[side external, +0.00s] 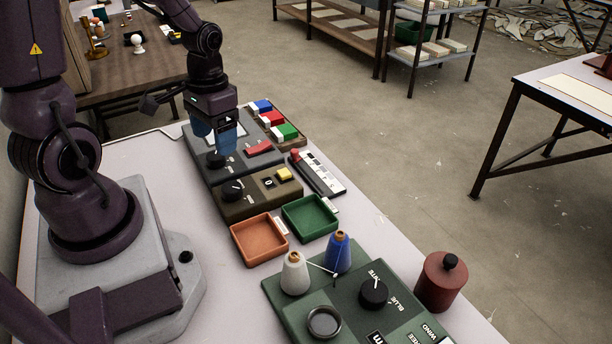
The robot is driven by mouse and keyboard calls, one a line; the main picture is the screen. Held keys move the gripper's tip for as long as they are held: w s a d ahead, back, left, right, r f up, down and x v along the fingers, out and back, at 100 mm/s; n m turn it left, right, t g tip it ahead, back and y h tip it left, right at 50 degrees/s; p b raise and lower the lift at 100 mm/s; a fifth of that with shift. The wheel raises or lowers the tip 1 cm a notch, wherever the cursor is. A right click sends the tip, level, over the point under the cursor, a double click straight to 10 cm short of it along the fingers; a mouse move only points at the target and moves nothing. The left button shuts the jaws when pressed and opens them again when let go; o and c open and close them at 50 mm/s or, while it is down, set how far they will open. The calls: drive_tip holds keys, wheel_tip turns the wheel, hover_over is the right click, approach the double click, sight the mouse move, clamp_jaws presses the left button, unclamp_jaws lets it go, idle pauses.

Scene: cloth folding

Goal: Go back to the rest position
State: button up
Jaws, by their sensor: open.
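My gripper (215,137) hangs from my arm at the upper left of the side external view. Its blue fingers point down over the far dark control panel (200,170), close to a black knob (216,160). The fingers stand apart with nothing seen between them. Whether a fingertip touches the knob or panel cannot be told from this angle. No cloth shows in this view.
An orange tray (235,243), a green tray (330,208), a green panel with thread spools (285,312) and a red canister (441,283) stand on the white table (215,285). A slider box (318,176) and coloured blocks (272,119) lie beside the panels.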

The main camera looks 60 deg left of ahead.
drive_tip(key=s+d+r+m+t, duration=0.1)
drive_tip(key=d+r+t, duration=0.2)
drive_tip(key=d+r, duration=0.2)
drive_tip(key=s+d+r+m+t, duration=0.1)
drive_tip(key=d+r, duration=0.5)
drive_tip(key=r, duration=0.6)
drive_tip(key=shift+r+m+t, duration=0.25)
drive_tip(key=shift+m+t, duration=0.25)
drive_tip(key=shift+t, duration=0.7)
